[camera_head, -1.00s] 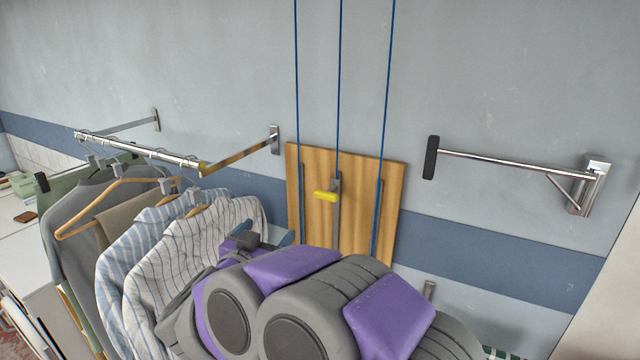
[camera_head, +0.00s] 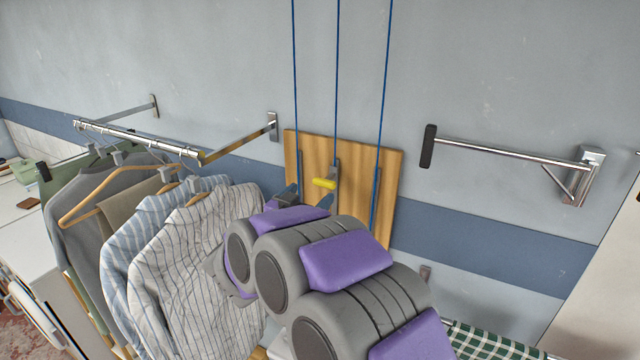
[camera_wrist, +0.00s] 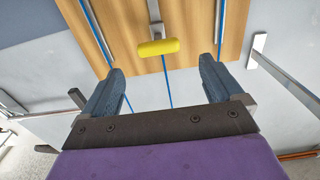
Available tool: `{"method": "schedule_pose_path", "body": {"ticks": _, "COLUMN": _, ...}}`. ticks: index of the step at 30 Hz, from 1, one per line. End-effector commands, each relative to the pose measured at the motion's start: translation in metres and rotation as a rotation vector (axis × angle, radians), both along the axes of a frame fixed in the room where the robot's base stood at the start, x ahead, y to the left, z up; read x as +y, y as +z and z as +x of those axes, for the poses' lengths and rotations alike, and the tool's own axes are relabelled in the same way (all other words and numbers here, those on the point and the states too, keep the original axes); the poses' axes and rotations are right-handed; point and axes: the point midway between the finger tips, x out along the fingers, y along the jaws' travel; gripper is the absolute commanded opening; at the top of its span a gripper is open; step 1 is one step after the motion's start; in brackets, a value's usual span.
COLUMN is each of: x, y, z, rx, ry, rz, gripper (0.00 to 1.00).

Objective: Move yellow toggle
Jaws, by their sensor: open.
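The yellow toggle (camera_head: 324,183) is a small yellow handle on a grey metal bracket, in the middle of a wooden board (camera_head: 392,165) on the wall. In the wrist view the yellow toggle (camera_wrist: 158,47) lies level, beyond the gap between my fingers and roughly centred on it. My gripper (camera_wrist: 162,78) is open and empty, with blue fingers apart on either side. It does not touch the toggle. In the head view my gripper (camera_head: 306,200) shows just below and left of the toggle, partly hidden behind my arm.
Blue cords (camera_head: 338,80) run down the wall to the board. A rail (camera_head: 135,139) with hung shirts (camera_head: 195,250) stands left, close to my arm. A metal wall bar (camera_head: 500,153) with a black end juts out at right. A green checked cloth (camera_head: 490,345) lies low right.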

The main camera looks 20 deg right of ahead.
Motion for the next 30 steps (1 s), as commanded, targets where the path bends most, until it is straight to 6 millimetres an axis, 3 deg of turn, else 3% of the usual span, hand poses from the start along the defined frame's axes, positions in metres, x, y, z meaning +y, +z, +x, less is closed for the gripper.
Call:
{"method": "schedule_pose_path", "body": {"ticks": 3, "x": -0.020, "y": 0.000, "z": 0.015, "rx": 0.001, "ry": -0.004, "rz": 0.000, "gripper": 0.94}}
{"method": "schedule_pose_path", "body": {"ticks": 9, "x": -0.042, "y": 0.000, "z": 0.032, "rx": 0.002, "ry": -0.001, "rz": 0.001, "gripper": 0.94}}
{"method": "schedule_pose_path", "body": {"ticks": 23, "x": -0.052, "y": 0.000, "z": 0.041, "rx": 0.001, "ry": 0.002, "rz": 0.001, "gripper": 0.94}}
{"method": "schedule_pose_path", "body": {"ticks": 30, "x": -0.052, "y": 0.000, "z": 0.041, "rx": 0.001, "ry": 0.002, "rz": 0.001, "gripper": 0.73}}
